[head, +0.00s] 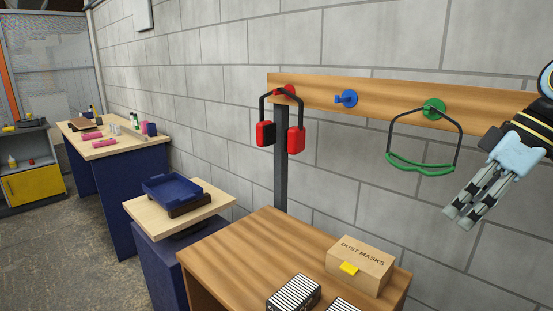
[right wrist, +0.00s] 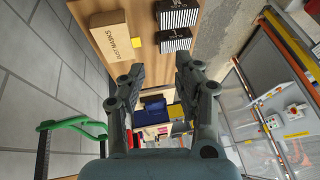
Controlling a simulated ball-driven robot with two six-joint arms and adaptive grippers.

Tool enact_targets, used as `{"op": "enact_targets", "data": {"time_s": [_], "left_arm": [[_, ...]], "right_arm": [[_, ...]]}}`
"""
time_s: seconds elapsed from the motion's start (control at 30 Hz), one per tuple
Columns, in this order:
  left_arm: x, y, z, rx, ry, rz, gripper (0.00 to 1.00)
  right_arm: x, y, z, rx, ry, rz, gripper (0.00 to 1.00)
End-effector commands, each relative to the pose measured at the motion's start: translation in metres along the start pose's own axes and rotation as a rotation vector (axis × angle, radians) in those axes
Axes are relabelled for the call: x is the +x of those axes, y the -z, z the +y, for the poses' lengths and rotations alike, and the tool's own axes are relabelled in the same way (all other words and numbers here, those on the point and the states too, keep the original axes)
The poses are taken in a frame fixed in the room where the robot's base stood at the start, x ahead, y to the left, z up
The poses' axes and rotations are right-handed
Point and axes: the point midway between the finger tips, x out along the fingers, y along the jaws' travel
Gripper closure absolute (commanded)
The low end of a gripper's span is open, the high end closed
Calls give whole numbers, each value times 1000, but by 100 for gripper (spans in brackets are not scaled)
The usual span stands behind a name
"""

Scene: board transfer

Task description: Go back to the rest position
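My right gripper (head: 459,217) is at the right edge of the head view, in front of the grey block wall and to the right of the green goggles (head: 420,165). In the right wrist view its two fingers (right wrist: 158,68) stand apart with nothing between them, so it is open and empty. The green goggles hang by their dark strap from the green peg (head: 434,106); part of them shows at the left of the wrist view (right wrist: 72,124). My left gripper is not in view.
Red earmuffs (head: 296,139) hang from the red peg on the wooden rail (head: 390,94). The blue peg (head: 346,99) is bare. A dust masks box (head: 360,268) and striped boxes (head: 294,292) stand on the wooden cabinet (head: 250,246). A blue tray (head: 172,190) sits further left.

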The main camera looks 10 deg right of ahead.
Motion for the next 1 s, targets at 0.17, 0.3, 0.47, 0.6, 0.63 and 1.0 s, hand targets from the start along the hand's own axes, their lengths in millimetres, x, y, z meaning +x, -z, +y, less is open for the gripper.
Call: {"op": "enact_targets", "data": {"time_s": [0.17,0.3,0.47,0.6,0.63,1.0], "left_arm": [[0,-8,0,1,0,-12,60],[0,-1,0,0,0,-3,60],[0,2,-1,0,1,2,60],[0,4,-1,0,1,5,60],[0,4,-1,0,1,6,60],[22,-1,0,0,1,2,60]], "right_arm": [[100,-54,-68,93,-92,-59,67],[130,-89,-110,193,-194,-61,67],[137,-120,-141,297,-287,-57,67],[132,-143,-162,384,-364,-55,67],[130,-148,-165,402,-379,-56,67],[182,-194,-156,501,-465,-81,67]]}}
